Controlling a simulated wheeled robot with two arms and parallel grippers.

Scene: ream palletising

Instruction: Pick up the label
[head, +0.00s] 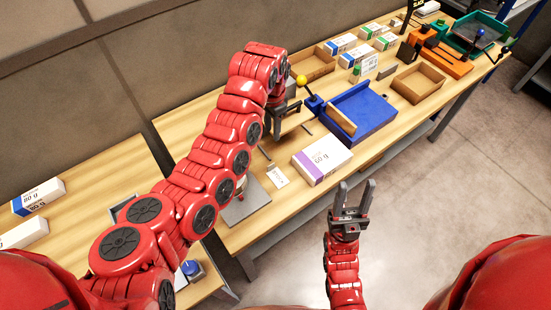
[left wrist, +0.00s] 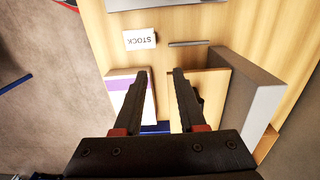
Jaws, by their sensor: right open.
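The label, a small white card reading STOCK (left wrist: 140,39), lies flat on the wooden table in the left wrist view. In the head view the label (head: 278,177) lies left of the purple-striped ream (head: 323,160). My left gripper (head: 291,119) is above the table, partly hidden by its own arm. In the left wrist view my left gripper (left wrist: 160,74) is open, with nothing between its fingers, and the label is beyond the fingertips. My right gripper (head: 354,187) is open and empty, in front of the table edge, fingers pointing up in the picture.
A thin dark stick (left wrist: 188,43) lies beside the label. A grey plate (head: 245,204) is at the table's near end. A blue tray (head: 372,112), cardboard boxes (head: 418,83) and several reams stand farther along. Two reams (head: 38,196) are on the left table.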

